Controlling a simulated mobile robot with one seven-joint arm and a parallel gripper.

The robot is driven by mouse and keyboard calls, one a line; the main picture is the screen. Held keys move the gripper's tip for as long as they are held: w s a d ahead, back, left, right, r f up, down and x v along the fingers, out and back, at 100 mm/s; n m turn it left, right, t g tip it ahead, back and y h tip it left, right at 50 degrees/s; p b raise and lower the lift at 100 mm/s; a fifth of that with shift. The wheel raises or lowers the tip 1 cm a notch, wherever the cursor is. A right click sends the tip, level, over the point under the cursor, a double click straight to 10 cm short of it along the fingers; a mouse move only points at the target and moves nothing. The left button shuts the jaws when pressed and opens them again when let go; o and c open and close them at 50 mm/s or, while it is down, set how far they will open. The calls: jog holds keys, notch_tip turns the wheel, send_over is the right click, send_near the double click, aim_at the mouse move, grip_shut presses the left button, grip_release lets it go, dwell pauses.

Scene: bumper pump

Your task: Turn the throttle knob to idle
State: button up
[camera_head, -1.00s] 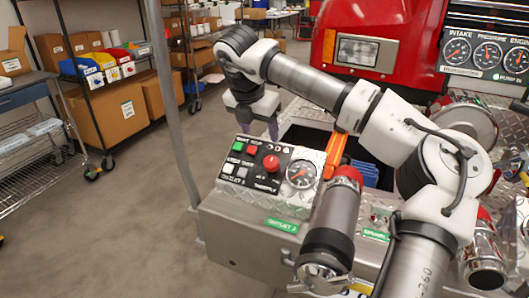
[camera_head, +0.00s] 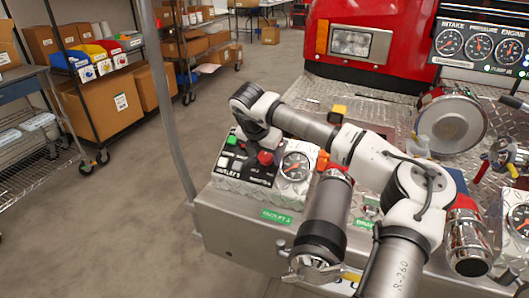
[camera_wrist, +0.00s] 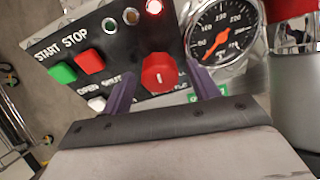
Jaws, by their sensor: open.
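The throttle knob (camera_wrist: 159,72) is round and red, on the black control panel, with a small pale mark on its face. The word under it is partly hidden. In the head view the knob (camera_head: 265,158) shows just below my gripper. My gripper (camera_wrist: 163,77) is open. Its two purple fingers stand left and right of the knob, with gaps visible in the picture. Whether they are level with the knob or still above it I cannot tell. In the head view the fingers are hidden behind my wrist.
A green button (camera_wrist: 62,73) and red button (camera_wrist: 89,61) sit left of the knob, with a white button (camera_wrist: 97,103) below. A pressure gauge (camera_wrist: 225,32) is close right. A metal cylinder (camera_head: 328,212) stands in front.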

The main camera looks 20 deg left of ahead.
jog(key=c, duration=1)
jog(key=shift+o, duration=0.2)
jog(key=shift+f+n+b, duration=0.1)
jog(key=shift+n+b, duration=0.2)
